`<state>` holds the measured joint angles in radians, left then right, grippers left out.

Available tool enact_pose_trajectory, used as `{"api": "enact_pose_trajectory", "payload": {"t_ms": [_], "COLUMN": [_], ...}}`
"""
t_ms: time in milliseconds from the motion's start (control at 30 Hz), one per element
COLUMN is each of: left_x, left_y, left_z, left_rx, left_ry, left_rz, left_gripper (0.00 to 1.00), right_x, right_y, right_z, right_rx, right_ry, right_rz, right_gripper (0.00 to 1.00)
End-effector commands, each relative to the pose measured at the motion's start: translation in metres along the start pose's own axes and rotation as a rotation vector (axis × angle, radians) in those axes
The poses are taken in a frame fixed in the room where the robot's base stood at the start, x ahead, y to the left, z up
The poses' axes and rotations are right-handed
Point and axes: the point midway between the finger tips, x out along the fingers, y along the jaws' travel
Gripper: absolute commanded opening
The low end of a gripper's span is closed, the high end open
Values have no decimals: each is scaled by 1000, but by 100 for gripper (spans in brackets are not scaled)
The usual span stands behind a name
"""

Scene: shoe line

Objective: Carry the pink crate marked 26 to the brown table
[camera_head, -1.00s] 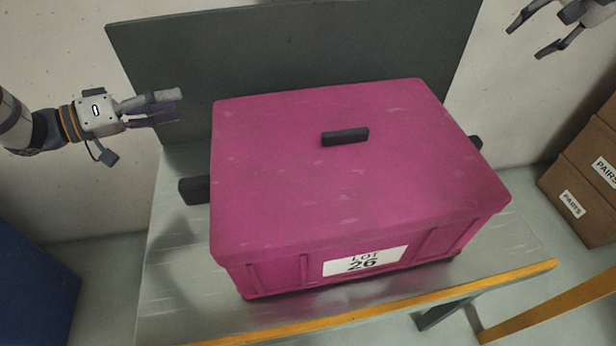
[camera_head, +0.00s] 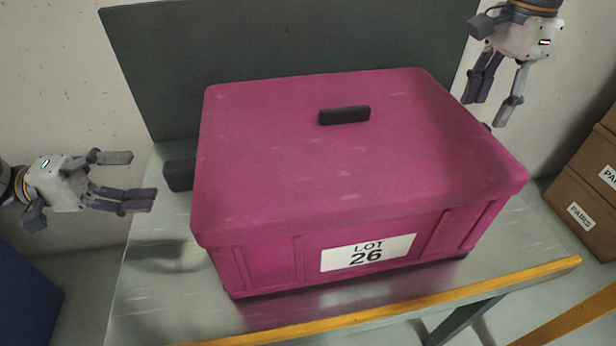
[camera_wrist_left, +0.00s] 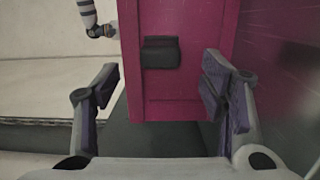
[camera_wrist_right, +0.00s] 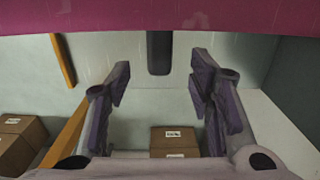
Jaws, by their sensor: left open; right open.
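The pink crate (camera_head: 350,180) has a lid and a white "LOT 26" label on its front. It stands on a grey metal bench (camera_head: 150,290) with a yellow front edge. A dark side handle (camera_head: 179,175) sticks out on its left; it also shows in the left wrist view (camera_wrist_left: 160,52) between the fingers. My left gripper (camera_head: 142,180) is open and empty, left of that handle and apart from it. My right gripper (camera_head: 490,105) is open, pointing down near the right handle (camera_wrist_right: 159,52), which the right wrist view shows between and beyond the fingers. No brown table is clearly in view.
A dark upright panel (camera_head: 280,40) stands behind the crate. Brown cartons (camera_head: 583,210) are stacked at the right, near a yellow beam (camera_head: 575,318). A blue object (camera_head: 25,300) stands at the lower left. The lid has a dark grip (camera_head: 344,115) on top.

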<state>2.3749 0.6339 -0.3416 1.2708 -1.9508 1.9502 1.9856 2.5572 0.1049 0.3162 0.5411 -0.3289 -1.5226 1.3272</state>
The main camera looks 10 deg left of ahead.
Motion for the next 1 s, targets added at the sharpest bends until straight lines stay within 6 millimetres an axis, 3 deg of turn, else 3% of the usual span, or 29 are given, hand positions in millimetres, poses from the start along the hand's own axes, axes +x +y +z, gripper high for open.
{"api": "enact_pose_trajectory", "payload": {"t_ms": [200,400,600,867,1000], "left_x": [44,76,88,88,88], "left_y": [1,0,0,0,0], "left_z": [0,0,0,0,0], "left_rx": [1,1,2,2,2], "left_ry": [-2,-1,1,1,1], "left_rz": [3,1,0,0,0], "left_gripper": [65,65,65,65,33], "right_x": [46,77,89,90,90], "right_y": [1,0,0,0,0], "right_z": [0,0,0,0,0], "right_rx": [-1,0,-1,-1,-1], "right_ry": [-2,-2,0,0,0], "right_rz": [5,2,1,1,1], "right_gripper": [48,48,48,48,17]}}
